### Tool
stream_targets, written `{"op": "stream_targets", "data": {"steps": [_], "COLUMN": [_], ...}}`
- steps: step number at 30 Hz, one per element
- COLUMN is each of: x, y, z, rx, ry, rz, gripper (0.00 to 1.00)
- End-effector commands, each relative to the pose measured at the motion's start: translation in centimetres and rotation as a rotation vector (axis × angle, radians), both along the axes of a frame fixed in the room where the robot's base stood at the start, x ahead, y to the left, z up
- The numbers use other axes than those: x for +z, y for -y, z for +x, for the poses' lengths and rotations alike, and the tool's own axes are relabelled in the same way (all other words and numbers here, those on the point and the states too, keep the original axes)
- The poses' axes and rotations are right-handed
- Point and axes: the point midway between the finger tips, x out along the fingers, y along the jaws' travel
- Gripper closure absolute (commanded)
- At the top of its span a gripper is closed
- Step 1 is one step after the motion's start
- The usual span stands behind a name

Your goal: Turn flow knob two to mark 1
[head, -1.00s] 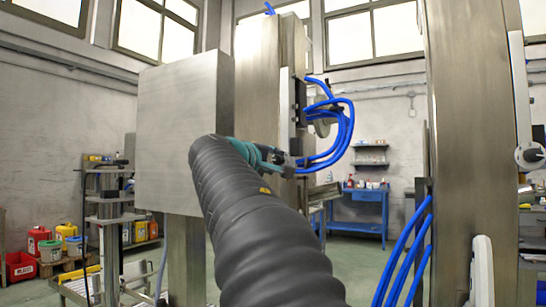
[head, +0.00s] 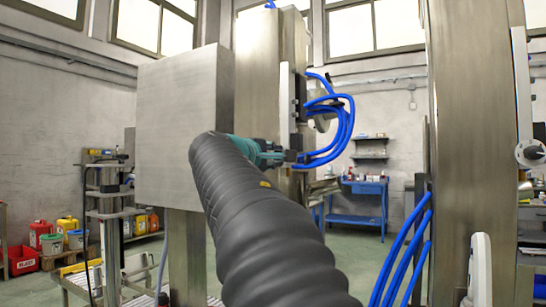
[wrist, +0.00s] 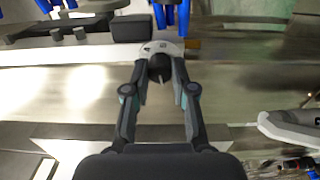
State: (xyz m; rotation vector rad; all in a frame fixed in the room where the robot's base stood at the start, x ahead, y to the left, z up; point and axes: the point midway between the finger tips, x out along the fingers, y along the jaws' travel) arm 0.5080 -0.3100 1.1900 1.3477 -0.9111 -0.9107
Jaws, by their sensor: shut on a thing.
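My gripper (wrist: 160,77) is in the middle of the wrist view, with its two fingers closed on a dark round knob (wrist: 160,68). The knob sits in front of a pale rounded plate (wrist: 163,47) with small marks that I cannot read. I cannot tell the knob's number or its setting. In the head view my dark sleeved arm reaches toward the metal column (head: 257,75), and my gripper (head: 288,157) shows small and partly hidden beside that column. The knob cannot be made out there.
Blue hoses (head: 343,125) loop from the column close to my gripper. A grey metal box (head: 180,125) stands left of my arm. A second column (head: 465,150) with blue hoses stands at right. A blue workbench (head: 358,220) is at the back.

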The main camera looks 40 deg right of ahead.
Motion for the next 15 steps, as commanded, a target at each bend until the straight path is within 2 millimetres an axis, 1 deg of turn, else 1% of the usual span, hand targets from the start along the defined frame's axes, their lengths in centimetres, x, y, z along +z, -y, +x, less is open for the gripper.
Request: {"op": "stream_targets", "data": {"steps": [1, 2, 3, 4, 15], "x": [-0.05, -0.05, -0.05, -0.05, 0.00], "y": [0.04, 0.04, 0.04, 0.03, -0.32], "z": [-0.05, -0.04, -0.04, -0.03, -0.07], "rx": [-0.002, -0.002, -0.002, -0.001, 0.002], "ry": [0.000, 0.000, 0.000, 0.000, 0.001], "rz": [0.001, 0.001, 0.001, 0.001, 0.000], "gripper": [1.00, 0.67, 0.57, 0.50, 0.49]}}
